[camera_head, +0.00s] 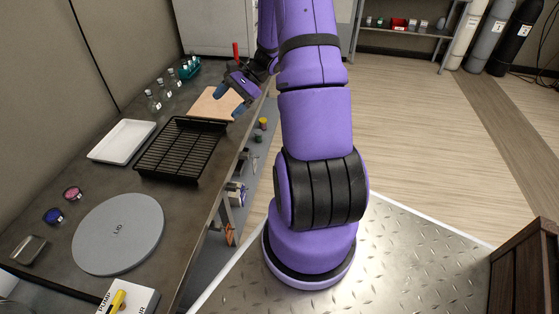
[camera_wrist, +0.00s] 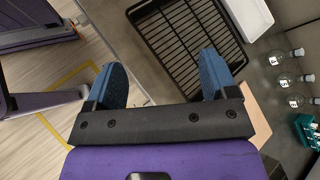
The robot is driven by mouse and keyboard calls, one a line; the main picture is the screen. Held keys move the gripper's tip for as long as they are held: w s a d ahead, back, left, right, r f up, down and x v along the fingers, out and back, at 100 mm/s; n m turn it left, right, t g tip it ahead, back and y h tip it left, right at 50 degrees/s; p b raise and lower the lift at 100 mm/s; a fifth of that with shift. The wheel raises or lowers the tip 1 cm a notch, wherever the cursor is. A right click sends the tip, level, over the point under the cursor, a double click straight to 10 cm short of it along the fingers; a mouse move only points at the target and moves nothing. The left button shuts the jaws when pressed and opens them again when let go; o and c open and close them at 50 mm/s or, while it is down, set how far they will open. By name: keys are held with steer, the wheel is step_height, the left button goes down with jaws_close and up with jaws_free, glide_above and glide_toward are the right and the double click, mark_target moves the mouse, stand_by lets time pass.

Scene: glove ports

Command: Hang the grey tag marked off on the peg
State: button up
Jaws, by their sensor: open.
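I cannot make out the grey tag marked off or the peg in either view. My gripper (camera_head: 229,100) is over the bench's right edge, beside the tan board and the black wire rack. In the wrist view my gripper (camera_wrist: 162,78) has its two blue fingers wide apart with nothing between them. The bench edge and the floor show beyond the fingers.
The bench (camera_head: 190,215) holds a black wire rack (camera_head: 180,148), a white tray (camera_head: 122,141), a tan board (camera_head: 208,103), a grey disc marked LID (camera_head: 118,234), several small flasks and a teal rack (camera_head: 190,67). A white PUMP box (camera_head: 142,298) is at the front.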

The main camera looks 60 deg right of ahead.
steer(key=s+d+f+m+t, duration=0.1)
steer(key=d+f+m+t, duration=0.1)
steer(key=d+f+m, duration=0.3)
steer(key=s+d+f+m+t, duration=0.1)
steer(key=s+d+f+t, duration=0.15)
steer(key=f, duration=0.55)
steer(key=m+t+h, duration=0.4)
steer(key=m, duration=0.4)
glide_toward(255, 162)
steer(key=x, duration=1)
steer(key=shift+a+r, duration=0.1)
steer(key=shift+a, duration=0.05)
steer(key=c, duration=1)
steer(key=shift+r, duration=0.3)
steer(key=shift+s, duration=0.15)
steer(key=shift+s+d, duration=0.3)
steer(key=shift+s, duration=0.3)
